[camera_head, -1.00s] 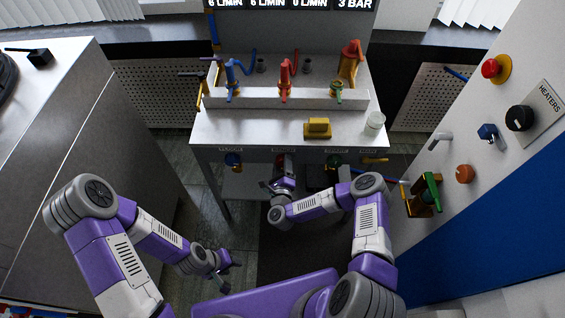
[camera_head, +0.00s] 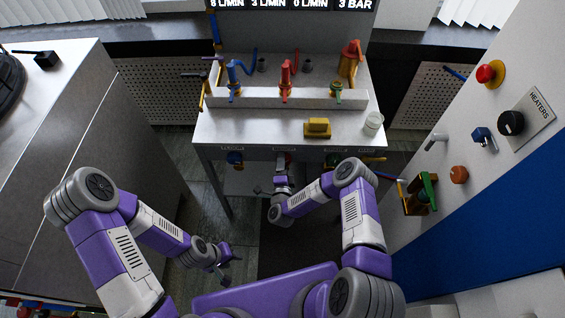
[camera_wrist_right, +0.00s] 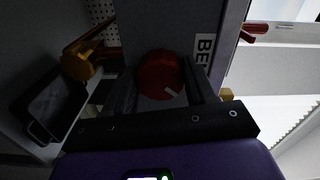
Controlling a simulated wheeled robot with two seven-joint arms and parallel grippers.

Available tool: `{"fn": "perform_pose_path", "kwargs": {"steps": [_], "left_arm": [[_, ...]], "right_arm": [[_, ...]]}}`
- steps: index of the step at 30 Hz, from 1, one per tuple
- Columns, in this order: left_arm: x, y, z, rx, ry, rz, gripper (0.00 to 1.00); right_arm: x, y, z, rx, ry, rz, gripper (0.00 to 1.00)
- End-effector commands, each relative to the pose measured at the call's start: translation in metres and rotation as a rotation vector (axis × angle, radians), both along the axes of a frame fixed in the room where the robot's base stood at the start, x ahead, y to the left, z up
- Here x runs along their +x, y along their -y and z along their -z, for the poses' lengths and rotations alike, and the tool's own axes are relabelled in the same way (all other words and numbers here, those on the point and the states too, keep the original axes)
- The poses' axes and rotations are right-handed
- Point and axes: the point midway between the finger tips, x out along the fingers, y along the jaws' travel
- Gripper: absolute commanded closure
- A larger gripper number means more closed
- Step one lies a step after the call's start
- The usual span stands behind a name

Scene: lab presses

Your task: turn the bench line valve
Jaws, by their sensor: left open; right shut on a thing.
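A round red knob (camera_wrist_right: 160,72) with a pale mark sits under the bench front, beside a label starting "BE" (camera_wrist_right: 203,48); the rest of the label is cut off. My right gripper (camera_wrist_right: 162,88) is shut on this knob, one dark finger on each side. My left gripper (camera_head: 224,265) is open and empty, low over the floor, away from the bench.
The bench (camera_head: 240,128) carries blue, red and green taps and a yellow block (camera_head: 317,128). A blue knob (camera_head: 235,159) hangs under its front edge, left of my gripper.

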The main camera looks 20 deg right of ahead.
Motion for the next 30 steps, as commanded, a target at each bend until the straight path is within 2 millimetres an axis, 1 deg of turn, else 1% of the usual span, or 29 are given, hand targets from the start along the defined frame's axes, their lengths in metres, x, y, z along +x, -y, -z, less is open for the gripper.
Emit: {"fn": "perform_pose_path", "kwargs": {"steps": [7,21,22,26,27,30], "left_arm": [[0.0000,0.0000,-0.0023,0.000,0.000,0.000,0.57],[0.0000,0.0000,-0.0025,0.000,0.000,0.000,0.57],[0.0000,0.0000,-0.0025,0.000,0.000,0.000,0.57],[0.0000,0.0000,-0.0025,0.000,0.000,0.000,0.57],[0.0000,0.0000,-0.0025,0.000,0.000,0.000,0.57],[0.0000,0.0000,-0.0025,0.000,0.000,0.000,0.57]], "right_arm": [[0.0008,0.0007,-0.0011,-0.061,-0.014,0.001,0.74],[0.0007,0.0011,-0.0006,-0.072,-0.017,0.002,0.74],[0.0007,0.0010,-0.0007,-0.072,-0.017,0.002,0.41],[0.0006,0.0008,-0.0005,-0.072,-0.017,0.001,0.21],[0.0005,0.0007,-0.0004,-0.072,-0.018,0.002,0.19],[0.0003,0.0005,-0.0002,-0.070,-0.019,0.001,0.19]]}}
